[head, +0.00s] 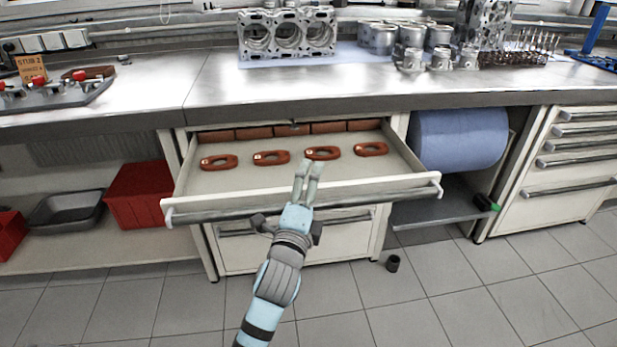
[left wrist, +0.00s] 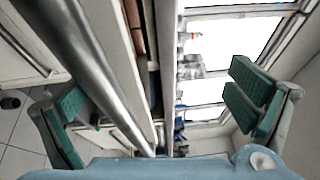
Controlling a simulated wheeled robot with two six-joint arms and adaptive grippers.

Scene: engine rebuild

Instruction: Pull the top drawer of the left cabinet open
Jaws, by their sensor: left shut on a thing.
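The top drawer (head: 350,178) of the left cabinet (head: 375,232) stands pulled out from under the bench, its inside showing. A long metal bar handle (head: 230,213) runs along its front; it also shows in the left wrist view (left wrist: 85,60). My left gripper (head: 308,172) reaches up over the middle of the drawer front. In the left wrist view its two green-padded fingers (left wrist: 160,100) stand on either side of the handle and drawer front. The grip is shut on the handle, though the contact is not clearly seen. My right gripper is not in view.
Several red-brown parts (head: 271,157) lie in the drawer. A lower drawer (head: 340,222) is closed. A blue roll (head: 458,138) and another cabinet (head: 560,180) stand to the right, red bins (head: 140,194) to the left. A small dark cylinder (head: 393,263) stands on the tiled floor.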

